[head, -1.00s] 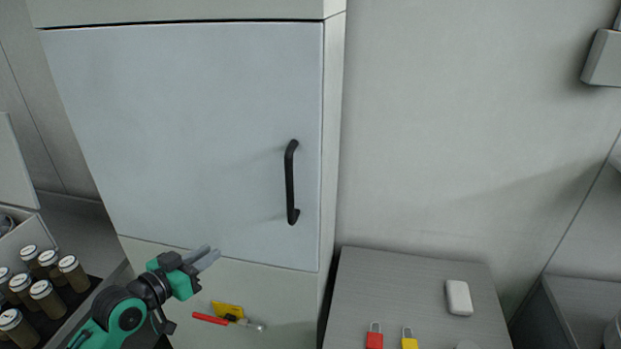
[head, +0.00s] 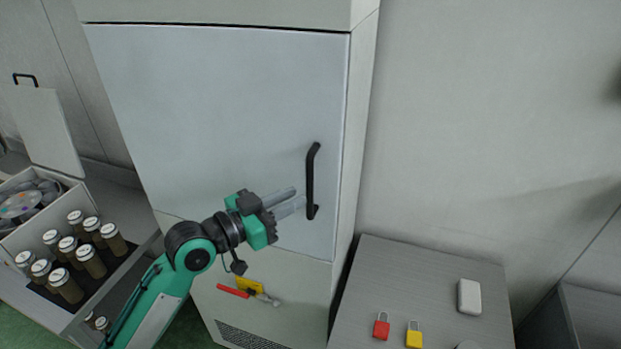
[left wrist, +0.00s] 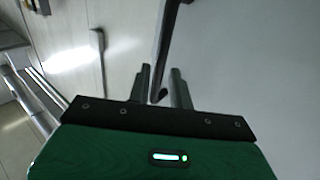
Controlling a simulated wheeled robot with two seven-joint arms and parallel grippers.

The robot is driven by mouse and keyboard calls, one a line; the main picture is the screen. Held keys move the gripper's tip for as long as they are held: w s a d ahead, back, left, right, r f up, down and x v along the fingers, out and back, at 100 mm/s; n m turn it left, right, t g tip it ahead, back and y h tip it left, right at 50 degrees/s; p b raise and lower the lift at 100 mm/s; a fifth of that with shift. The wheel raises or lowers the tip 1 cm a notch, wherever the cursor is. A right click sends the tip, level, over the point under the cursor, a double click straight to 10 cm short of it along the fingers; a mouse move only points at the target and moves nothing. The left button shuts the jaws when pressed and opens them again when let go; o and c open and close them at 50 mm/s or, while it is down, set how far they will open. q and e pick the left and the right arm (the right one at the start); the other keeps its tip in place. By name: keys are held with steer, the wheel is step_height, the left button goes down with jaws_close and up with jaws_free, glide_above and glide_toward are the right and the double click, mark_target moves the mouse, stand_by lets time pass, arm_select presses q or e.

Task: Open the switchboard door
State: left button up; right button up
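The switchboard door (head: 220,120) is a large pale grey panel, closed in its cabinet. Its black vertical bar handle (head: 310,180) is near the door's right edge. My left gripper (head: 299,198) is open and empty, its fingertips just left of the handle's lower part. In the left wrist view the two fingers of my left gripper (left wrist: 161,73) are apart, and the lower part of the handle (left wrist: 161,60) shows between them in the picture. I cannot tell whether the fingertips reach around the bar. My right gripper is not in view.
A grey table (head: 410,265) stands right of the cabinet, with a red padlock (head: 381,327), a yellow padlock (head: 414,335) and a white box (head: 469,297). At left, several capped jars (head: 90,260) stand near an open box (head: 72,195). Red and yellow items (head: 245,287) are on the cabinet's lower front.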

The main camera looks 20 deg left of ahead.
mark_target(304, 191)
arm_select(q)
steer(key=p+x, duration=0.2)
steer(key=x, duration=0.3)
steer(key=shift+w+d, duration=0.15)
steer(key=shift+w, duration=0.05)
jaws_close()
